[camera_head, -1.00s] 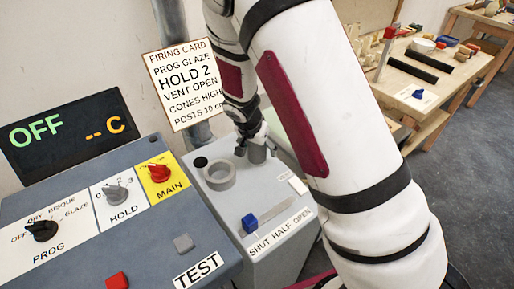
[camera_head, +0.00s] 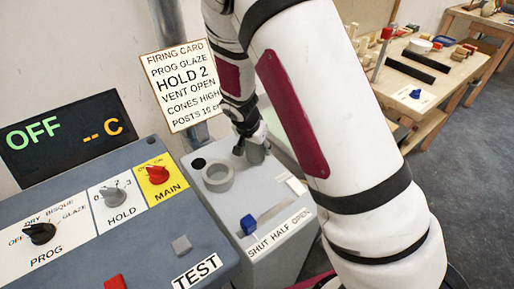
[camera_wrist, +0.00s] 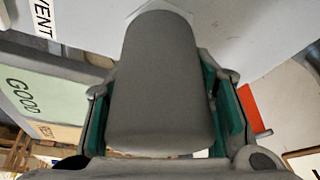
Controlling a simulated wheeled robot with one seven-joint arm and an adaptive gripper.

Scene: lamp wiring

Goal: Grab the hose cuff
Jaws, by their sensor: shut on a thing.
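The hose cuff is a plain grey cylinder. In the wrist view the cuff (camera_wrist: 155,80) fills the middle, with a teal-padded finger against each side. My gripper (camera_wrist: 160,105) is shut on it. In the head view my gripper (camera_head: 248,140) is at the back of the grey vent box, and the cuff (camera_head: 257,154) shows just below the fingers. I cannot tell whether the cuff's lower end touches the box top.
A grey ring-shaped port (camera_head: 217,178) stands on the vent box (camera_head: 225,208), left of the cuff. A blue slider (camera_head: 249,224) sits toward the front. The control panel (camera_head: 150,235) is at left, and a firing card (camera_head: 182,85) hangs behind.

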